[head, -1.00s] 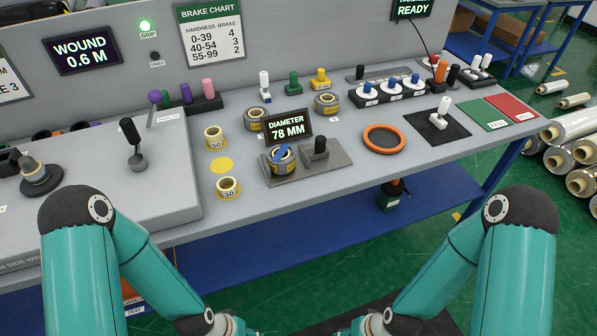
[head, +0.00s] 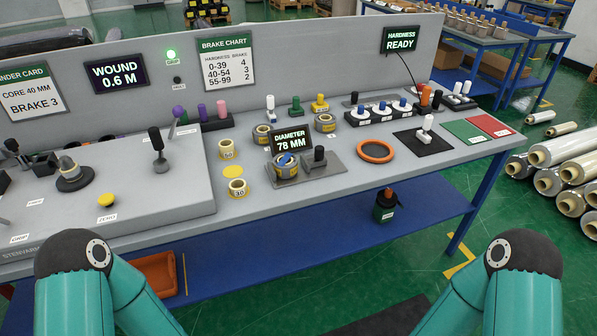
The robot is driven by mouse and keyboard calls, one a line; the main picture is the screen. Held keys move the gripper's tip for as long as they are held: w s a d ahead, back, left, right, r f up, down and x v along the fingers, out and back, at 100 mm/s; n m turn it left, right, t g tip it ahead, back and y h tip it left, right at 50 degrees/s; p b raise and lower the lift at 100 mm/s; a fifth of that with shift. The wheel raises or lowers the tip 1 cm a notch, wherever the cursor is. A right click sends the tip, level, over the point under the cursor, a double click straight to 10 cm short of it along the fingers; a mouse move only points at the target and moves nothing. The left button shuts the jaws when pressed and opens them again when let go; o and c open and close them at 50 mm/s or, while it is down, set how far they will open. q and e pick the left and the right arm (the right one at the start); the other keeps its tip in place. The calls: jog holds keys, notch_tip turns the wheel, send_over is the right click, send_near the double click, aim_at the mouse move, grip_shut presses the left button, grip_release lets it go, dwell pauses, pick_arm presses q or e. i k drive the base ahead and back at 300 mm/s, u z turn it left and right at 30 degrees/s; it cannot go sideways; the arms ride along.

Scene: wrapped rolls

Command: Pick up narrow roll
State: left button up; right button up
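Two small yellow-rimmed rolls stand on the bench left of centre: one marked 50 (head: 227,149) and one marked 30 (head: 238,188) in front of it. Two grey-and-yellow wrapped rolls stand farther back, a left one (head: 263,138) and a right one (head: 325,123). Another wrapped roll (head: 291,181) with a blue top sits on the grey gauge plate (head: 325,172), below the display reading 78 MM (head: 291,140). I cannot tell from their looks which is the narrow roll. Neither of my grippers is in view; only my upper arm parts show at the bottom corners.
A flat yellow disc (head: 233,170) lies between the marked rolls. An orange ring (head: 376,151), a black mat (head: 422,140) with a white-handled piece, and green (head: 467,132) and red (head: 491,125) pads lie to the right. A grey console (head: 130,205) fills the left.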

aim_at(285, 166)
jog(key=u, duration=0.15)
jog(key=i, duration=0.9)
jog(key=z, duration=0.05)
